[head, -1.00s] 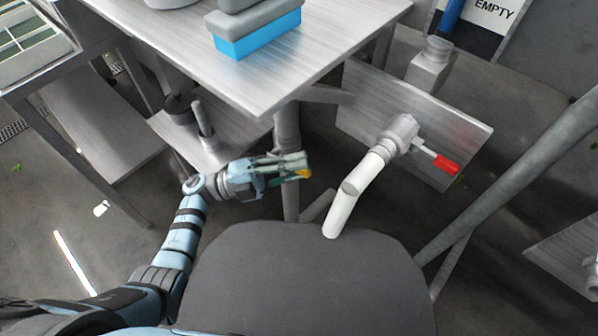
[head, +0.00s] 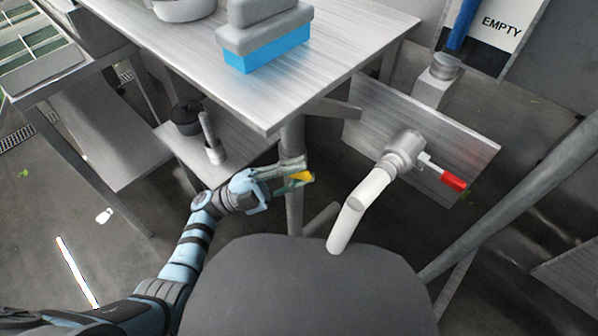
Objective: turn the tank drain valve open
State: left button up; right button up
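The drain valve (head: 404,150) is a grey metal fitting on a metal panel below the table. Its short lever ends in a red grip (head: 453,181) that points right and slightly down, away from the pipe. A white bent pipe (head: 360,208) runs from the valve down and left, its lower end near a dark rounded surface. My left gripper (head: 308,170) is left of the pipe and valve, touching neither. Its fingers are apart, with a yellow patch near the lower fingertip and nothing clearly held. My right gripper is not in view.
A steel table (head: 340,55) bears a blue and grey block (head: 265,45), with its corner above my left gripper. A table leg (head: 293,140) stands behind the gripper. A lower shelf (head: 240,150) holds a dark pot (head: 186,117). A slanted grey post (head: 510,200) is right of the valve.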

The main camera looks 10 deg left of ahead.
pick_arm(q)
jog(key=shift+o, duration=1.4)
jog(key=v, duration=0.7)
jog(key=shift+a, duration=0.25)
